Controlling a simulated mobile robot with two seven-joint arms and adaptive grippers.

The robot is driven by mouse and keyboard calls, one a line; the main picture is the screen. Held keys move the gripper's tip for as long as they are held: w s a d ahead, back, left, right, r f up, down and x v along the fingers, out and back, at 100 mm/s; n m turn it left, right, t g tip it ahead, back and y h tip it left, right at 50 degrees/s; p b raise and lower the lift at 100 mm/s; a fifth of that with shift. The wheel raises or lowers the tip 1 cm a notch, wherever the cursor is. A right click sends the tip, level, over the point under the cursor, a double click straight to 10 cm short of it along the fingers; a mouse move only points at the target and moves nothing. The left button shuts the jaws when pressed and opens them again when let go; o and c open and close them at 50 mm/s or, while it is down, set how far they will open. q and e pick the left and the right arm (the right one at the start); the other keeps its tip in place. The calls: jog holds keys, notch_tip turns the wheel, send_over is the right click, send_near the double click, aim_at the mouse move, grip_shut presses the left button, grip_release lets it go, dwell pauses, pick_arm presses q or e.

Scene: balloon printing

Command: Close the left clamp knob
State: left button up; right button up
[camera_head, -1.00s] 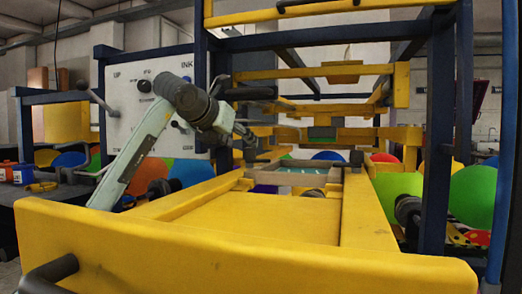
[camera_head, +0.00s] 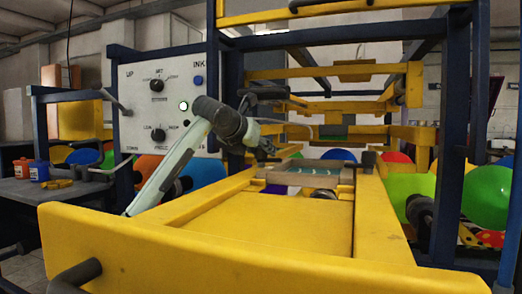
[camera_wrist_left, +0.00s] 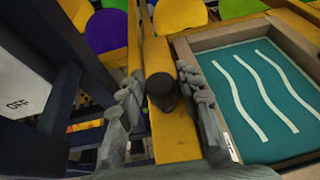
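The left clamp knob (camera_wrist_left: 162,90) is a dark round-topped knob on a yellow rail in the left wrist view. My left gripper (camera_wrist_left: 162,77) is open, with one finger on each side of the knob. Small gaps seem to show between fingers and knob; contact is hard to judge. In the head view my left gripper (camera_head: 268,149) is low over the left yellow rail and hides the left knob. A matching right knob (camera_head: 368,160) stands on the right rail. My right gripper is not in view.
The printing screen (camera_wrist_left: 268,95), teal with white wavy lines in a wooden frame, lies close right of the gripper. Blue posts (camera_wrist_left: 60,100) stand to its left. A control panel (camera_head: 135,90) stands behind my left arm. Balloons (camera_head: 487,195) lie around the machine.

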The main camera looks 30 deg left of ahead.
pick_arm(q)
grip_shut()
jog(key=shift+a+m+h, duration=0.15)
jog(key=shift+m+h, duration=0.45)
jog(key=shift+m+h+p, duration=0.55)
jog(key=shift+m+h, duration=1.15)
jog(key=shift+h, duration=0.3)
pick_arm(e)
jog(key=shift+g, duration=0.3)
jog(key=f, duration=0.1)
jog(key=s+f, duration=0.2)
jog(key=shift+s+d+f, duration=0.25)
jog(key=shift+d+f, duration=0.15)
pick_arm(q)
jog(key=o, duration=0.5)
grip_release()
jog(key=v, duration=1.2)
